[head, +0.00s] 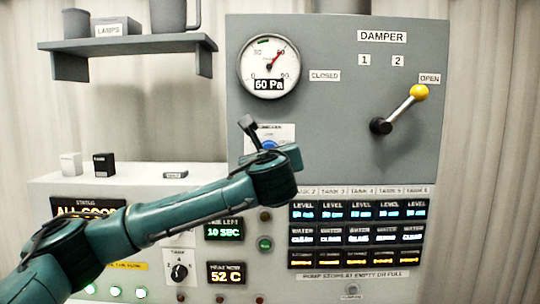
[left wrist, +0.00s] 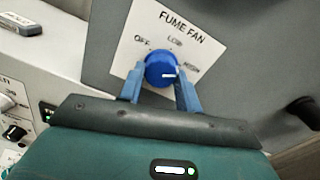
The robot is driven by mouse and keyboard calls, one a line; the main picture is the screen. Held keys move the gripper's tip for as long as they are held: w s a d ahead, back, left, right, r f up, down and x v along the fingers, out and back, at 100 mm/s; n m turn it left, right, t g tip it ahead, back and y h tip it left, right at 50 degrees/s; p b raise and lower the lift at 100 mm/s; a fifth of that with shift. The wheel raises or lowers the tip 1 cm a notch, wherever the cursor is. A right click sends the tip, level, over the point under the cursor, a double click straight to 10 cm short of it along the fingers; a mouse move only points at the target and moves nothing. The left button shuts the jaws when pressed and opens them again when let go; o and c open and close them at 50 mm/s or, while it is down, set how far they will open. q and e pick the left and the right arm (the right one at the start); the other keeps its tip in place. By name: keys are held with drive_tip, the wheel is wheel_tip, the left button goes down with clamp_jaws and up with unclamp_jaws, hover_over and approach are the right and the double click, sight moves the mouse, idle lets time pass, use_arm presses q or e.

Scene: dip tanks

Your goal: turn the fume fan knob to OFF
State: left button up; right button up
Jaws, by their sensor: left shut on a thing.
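The blue fume fan knob (left wrist: 161,69) sits on a white label plate (left wrist: 185,32) marked OFF, LOW and HIGH. Its white pointer mark points right, toward the HIGH side and away from OFF. My left gripper (left wrist: 160,86) has one blue finger on each side of the knob and is shut on it. In the head view the knob (head: 269,145) shows only partly, as my left gripper (head: 273,150) covers much of it and of its plate. My right gripper is in neither view.
The grey panel carries a round gauge (head: 269,66) reading 60 Pa above the knob. A damper lever (head: 401,108) with a yellow ball points to OPEN at the right. A console of displays (head: 359,234) lies below. A shelf (head: 130,44) hangs upper left.

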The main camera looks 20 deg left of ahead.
use_arm(q)
drive_tip(key=shift+c, duration=1.3)
drive_tip(key=shift+f+n, duration=0.1)
drive_tip(key=shift+n, duration=0.2)
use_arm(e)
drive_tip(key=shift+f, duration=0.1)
use_arm(q)
drive_tip(key=n+b, duration=0.1)
drive_tip(key=n, duration=0.6)
drive_tip(key=n+b, duration=0.1)
drive_tip(key=n, duration=0.7)
drive_tip(key=n+h+b, duration=0.1)
drive_tip(key=n+b, duration=0.1)
drive_tip(key=n, duration=0.5)
drive_tip(key=shift+r+n, duration=0.3)
drive_tip(key=shift+r, duration=0.1)
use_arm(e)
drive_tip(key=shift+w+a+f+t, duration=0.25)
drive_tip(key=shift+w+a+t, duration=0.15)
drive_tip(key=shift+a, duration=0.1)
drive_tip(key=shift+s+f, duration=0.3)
